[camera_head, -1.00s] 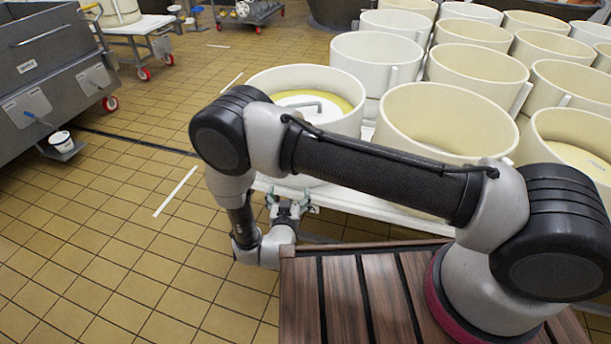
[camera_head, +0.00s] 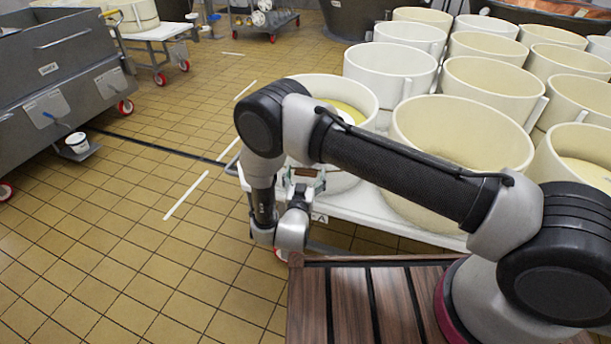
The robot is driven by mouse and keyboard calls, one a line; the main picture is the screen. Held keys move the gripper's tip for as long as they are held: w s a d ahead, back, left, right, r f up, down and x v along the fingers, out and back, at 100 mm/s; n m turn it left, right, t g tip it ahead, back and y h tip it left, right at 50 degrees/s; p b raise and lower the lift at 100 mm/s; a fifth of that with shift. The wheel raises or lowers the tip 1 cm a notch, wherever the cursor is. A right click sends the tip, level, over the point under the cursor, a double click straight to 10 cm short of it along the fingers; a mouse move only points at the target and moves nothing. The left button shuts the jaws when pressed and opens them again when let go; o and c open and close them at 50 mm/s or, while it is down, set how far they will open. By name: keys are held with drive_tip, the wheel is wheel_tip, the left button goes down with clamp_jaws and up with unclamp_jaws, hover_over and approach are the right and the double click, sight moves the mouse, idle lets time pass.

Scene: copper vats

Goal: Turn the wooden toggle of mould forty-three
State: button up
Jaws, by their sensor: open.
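A white round mould (camera_head: 359,95) with yellow contents stands at the front left corner of the mould group. My forearm covers much of it, and I cannot read a number on it. My gripper (camera_head: 305,179) is open at the near left side of this mould. A small reddish-brown piece (camera_head: 320,184) shows at the gripper's fingers; it may be the wooden toggle, but it is too small to be sure. I cannot tell whether the fingers touch it.
The moulds stand on a low white table (camera_head: 392,222) with a label (camera_head: 320,218). More white moulds (camera_head: 462,145) fill the right. A grey steel vat (camera_head: 60,75) and a wheeled trolley (camera_head: 160,35) stand at left.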

drive_tip(key=c, duration=1)
